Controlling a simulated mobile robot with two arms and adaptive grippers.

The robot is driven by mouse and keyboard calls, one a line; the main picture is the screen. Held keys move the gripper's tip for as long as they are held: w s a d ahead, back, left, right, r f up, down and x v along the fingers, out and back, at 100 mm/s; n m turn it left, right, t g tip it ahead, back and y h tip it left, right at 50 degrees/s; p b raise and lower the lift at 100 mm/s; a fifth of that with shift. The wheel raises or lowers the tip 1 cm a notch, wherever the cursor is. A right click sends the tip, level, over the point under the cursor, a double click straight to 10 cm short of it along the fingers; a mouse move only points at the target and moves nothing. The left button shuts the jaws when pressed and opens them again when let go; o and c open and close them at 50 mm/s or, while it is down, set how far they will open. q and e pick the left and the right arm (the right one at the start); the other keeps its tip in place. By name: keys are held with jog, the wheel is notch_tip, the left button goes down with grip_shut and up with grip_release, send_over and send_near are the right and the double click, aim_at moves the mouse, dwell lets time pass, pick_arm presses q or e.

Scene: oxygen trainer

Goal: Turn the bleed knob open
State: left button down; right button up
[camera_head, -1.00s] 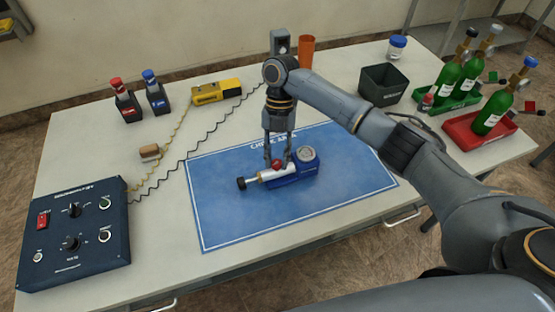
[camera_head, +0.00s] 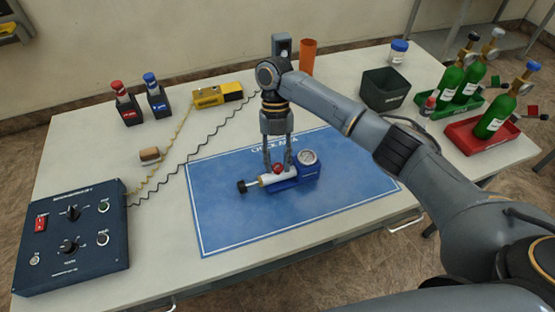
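The blue regulator unit (camera_head: 284,184) lies on the blue mat (camera_head: 225,220). It has a round gauge (camera_head: 308,157) at its right end and a white barrel ending in a black knob (camera_head: 241,186) at its left. A small red knob (camera_head: 277,168), likely the bleed knob, sits on top. My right gripper (camera_head: 278,164) points down over the unit, with its two fingers apart on either side of the red knob. I cannot tell whether the fingertips touch it. My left gripper is not in view.
A dark control panel (camera_head: 70,255) stands at the left. Behind are red and blue-topped bottles, a yellow device (camera_head: 217,95), an orange cup (camera_head: 307,57) and a dark bin (camera_head: 384,89). Green cylinders stand in green and red trays (camera_head: 470,142) at right. The mat's front is clear.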

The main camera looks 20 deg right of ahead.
jog(key=shift+o, duration=1.2)
jog(key=shift+w+r, duration=0.1)
jog(key=shift+r, duration=0.05)
jog(key=v, duration=1.1)
jog(key=shift+w+r, duration=0.2)
jog(key=shift+r, duration=0.1)
jog(key=shift+d, duration=0.1)
